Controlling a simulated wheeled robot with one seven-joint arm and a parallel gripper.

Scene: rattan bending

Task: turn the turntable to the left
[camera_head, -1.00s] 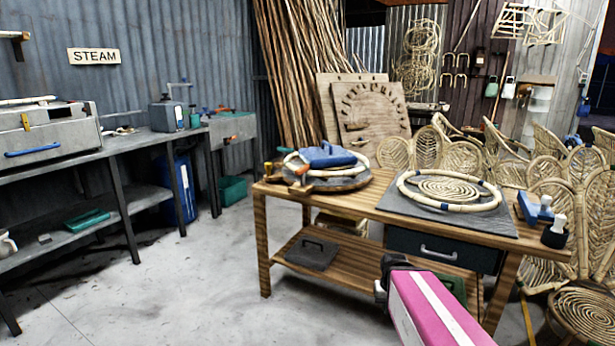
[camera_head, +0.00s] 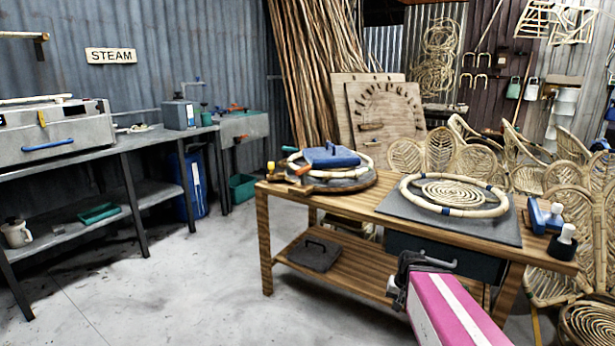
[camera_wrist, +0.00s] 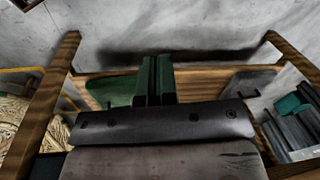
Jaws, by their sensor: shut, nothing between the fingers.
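The turntable (camera_head: 345,184) is a round wooden disc on the left end of the wooden workbench (camera_head: 355,205). A pale rattan ring lies on it, with a blue block (camera_head: 331,155) on top, and a wooden handle-like piece sticks out at its left front. My gripper (camera_head: 398,283) is low in front of the bench, below the top and well to the right of the turntable, touching nothing that I can make out. In the wrist view its green fingers (camera_wrist: 154,80) are together and empty, over the lower shelf and floor. The turntable does not show in the wrist view.
A rattan ring with blue bands (camera_head: 455,196) lies on a dark slab at the bench's right. A drawer (camera_head: 470,262) hangs under the top. A grey steam bench (camera_head: 140,140) runs along the left wall. Floor between the benches is clear. Rattan chairs stand right.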

